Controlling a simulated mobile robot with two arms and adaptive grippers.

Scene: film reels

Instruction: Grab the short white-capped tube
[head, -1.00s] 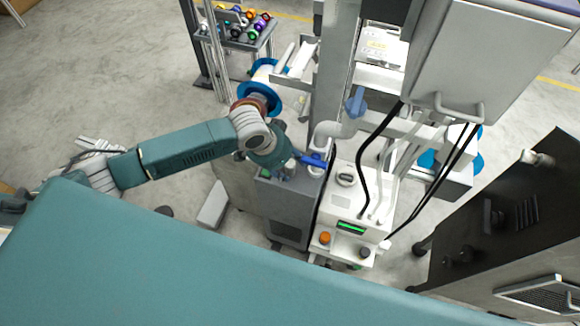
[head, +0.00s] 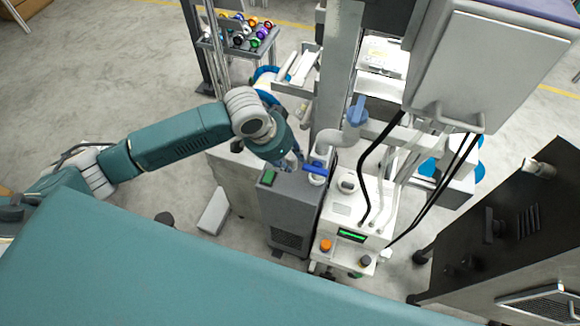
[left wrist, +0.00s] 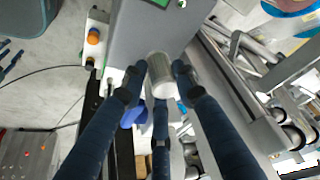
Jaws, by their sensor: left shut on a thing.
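The short tube (left wrist: 161,77) has a grey body and a white end in the left wrist view. It sits between the dark blue fingers of my left gripper (left wrist: 158,82), which is shut on it. In the head view my left gripper (head: 293,164) is above the grey box of the machine, beside a blue valve handle (head: 315,169). The tube cannot be made out clearly there. My right gripper is not in view.
A grey box (head: 287,207) with a green button stands under the gripper. A white control unit (head: 345,235) with an orange knob is to its right. A rack of coloured reels (head: 240,35) stands at the back. Bare floor lies to the left.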

